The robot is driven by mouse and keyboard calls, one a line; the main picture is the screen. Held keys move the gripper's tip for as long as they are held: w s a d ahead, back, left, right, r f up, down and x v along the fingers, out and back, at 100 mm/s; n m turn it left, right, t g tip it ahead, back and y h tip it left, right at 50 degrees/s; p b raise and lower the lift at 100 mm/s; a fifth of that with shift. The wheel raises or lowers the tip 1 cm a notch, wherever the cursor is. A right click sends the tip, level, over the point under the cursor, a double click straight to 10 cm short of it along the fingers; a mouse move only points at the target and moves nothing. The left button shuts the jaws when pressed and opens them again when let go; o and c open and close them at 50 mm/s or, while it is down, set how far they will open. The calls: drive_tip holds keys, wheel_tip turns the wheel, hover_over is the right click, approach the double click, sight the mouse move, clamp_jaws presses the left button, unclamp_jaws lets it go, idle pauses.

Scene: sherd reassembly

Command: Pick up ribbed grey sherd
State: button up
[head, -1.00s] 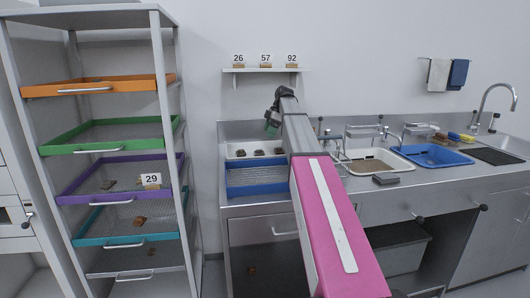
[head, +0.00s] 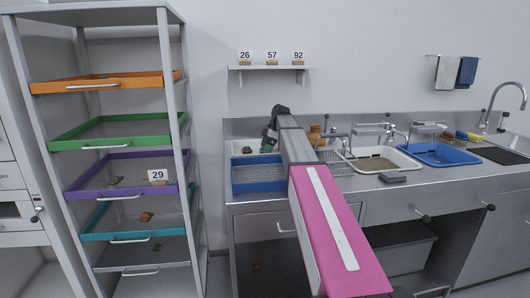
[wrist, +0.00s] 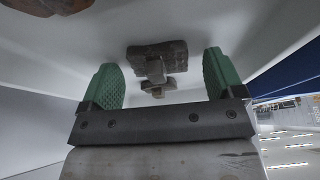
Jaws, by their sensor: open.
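In the wrist view, a dark grey-brown, blocky sherd (wrist: 157,54) lies in a white tray (wrist: 202,22), ahead of and between my fingers. Smaller blocky shapes show just below it. I cannot make out clear ribs. My gripper (wrist: 165,78) has green pads spread wide, with nothing held between them. In the head view my gripper (head: 268,142) is low over the white tray (head: 236,145) at the back of the counter. A dark sherd (head: 247,149) shows there left of the gripper; my arm hides the tray's right part.
Another brown sherd (wrist: 48,4) is at the wrist view's top left. A blue tray (head: 258,188) stands in front of the white tray. A wire rack (head: 334,160) and basins are to the right. Shelves with coloured trays (head: 108,144) stand at left.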

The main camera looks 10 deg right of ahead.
drive_tip(key=c, duration=1)
